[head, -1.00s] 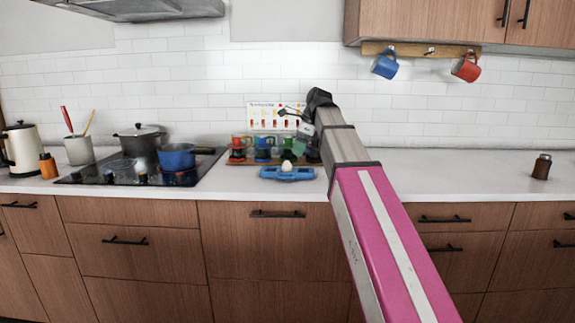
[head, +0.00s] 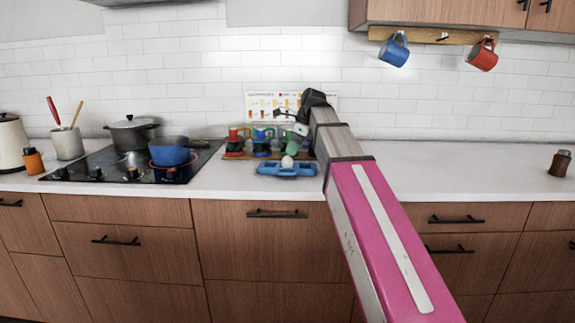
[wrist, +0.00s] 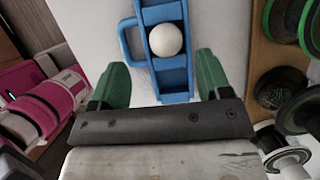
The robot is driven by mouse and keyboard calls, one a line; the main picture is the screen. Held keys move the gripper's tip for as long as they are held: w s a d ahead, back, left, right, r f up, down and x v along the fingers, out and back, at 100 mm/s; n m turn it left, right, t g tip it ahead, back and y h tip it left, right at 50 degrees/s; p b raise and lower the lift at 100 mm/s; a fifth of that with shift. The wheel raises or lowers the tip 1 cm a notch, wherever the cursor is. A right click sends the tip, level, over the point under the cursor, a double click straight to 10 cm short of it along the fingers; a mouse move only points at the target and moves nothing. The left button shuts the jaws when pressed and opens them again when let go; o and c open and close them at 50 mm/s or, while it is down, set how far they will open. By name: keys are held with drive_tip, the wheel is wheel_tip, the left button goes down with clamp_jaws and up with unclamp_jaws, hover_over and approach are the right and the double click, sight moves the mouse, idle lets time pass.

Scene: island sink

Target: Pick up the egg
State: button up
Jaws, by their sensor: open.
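A white egg (head: 287,161) sits in a blue tray (head: 304,171) on the counter near its front edge. In the wrist view the egg (wrist: 166,40) rests in the middle of the blue tray (wrist: 174,77), which has a loop handle on its left side. My gripper (wrist: 162,80) is open, its two green fingers spread apart, with the tray between them and the egg just beyond the fingertips. Nothing is held. In the head view my gripper (head: 296,140) is above the back of the tray, partly hidden by my wrist.
Several colored mugs (head: 262,143) stand on a wooden board behind the tray. A stove with a blue pot (head: 168,152) and a grey pot (head: 130,134) is to the left. The white counter (head: 450,178) to the right is largely clear. A shaker (head: 559,163) stands far right.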

sight(288, 157)
drive_tip(key=shift+w+x, duration=0.15)
drive_tip(key=shift+x, duration=1.15)
drive_tip(key=shift+w+x, duration=0.15)
drive_tip(key=shift+x, duration=1.1)
drive_tip(key=shift+d, duration=0.1)
drive_tip(key=c, duration=0.6)
